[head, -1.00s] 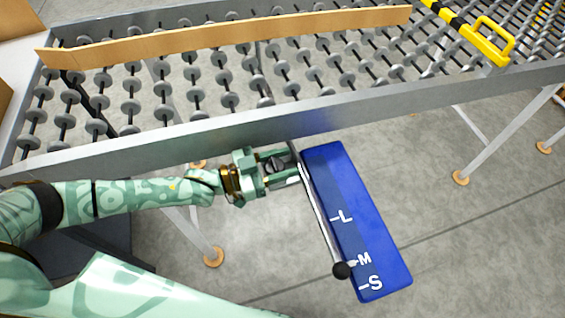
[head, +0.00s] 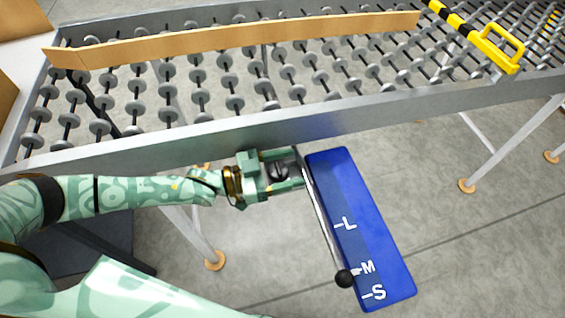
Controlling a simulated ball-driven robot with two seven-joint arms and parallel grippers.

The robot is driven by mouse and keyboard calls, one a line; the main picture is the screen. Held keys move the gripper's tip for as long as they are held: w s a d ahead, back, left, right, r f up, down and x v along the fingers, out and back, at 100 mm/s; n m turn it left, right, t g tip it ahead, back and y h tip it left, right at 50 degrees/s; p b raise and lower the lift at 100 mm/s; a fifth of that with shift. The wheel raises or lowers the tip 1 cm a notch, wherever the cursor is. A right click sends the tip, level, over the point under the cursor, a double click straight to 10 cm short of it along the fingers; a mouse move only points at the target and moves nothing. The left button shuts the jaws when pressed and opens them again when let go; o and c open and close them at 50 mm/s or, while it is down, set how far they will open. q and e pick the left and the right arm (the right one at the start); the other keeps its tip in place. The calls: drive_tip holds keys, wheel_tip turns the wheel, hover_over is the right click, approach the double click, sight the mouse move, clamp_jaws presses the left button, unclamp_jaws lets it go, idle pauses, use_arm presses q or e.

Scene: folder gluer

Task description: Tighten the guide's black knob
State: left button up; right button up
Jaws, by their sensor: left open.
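My left gripper (head: 298,170) is open beside the side rail of the roller conveyor, at the upper end of a blue panel. A dark round part (head: 278,172) shows between its fingers; I cannot tell whether it is the black knob or part of the gripper. A thin metal rod (head: 322,222) runs from the fingertips down along the panel's left edge and ends in a black ball (head: 344,278) near the M mark. A long tan guide strip (head: 240,38) lies across the conveyor rollers. My right gripper is not in view.
The blue panel (head: 375,245) carries the marks L, M and S. The grey conveyor rail (head: 400,103) runs above my arm. A yellow handle (head: 497,45) with a black-striped bar is at upper right. Conveyor legs (head: 512,143) stand on open grey floor.

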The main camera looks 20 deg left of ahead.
use_arm(q)
drive_tip(key=p+v, duration=0.2)
drive_tip(key=v, duration=1.4)
drive_tip(key=shift+a, duration=0.15)
drive_tip(key=shift+s+f, duration=0.1)
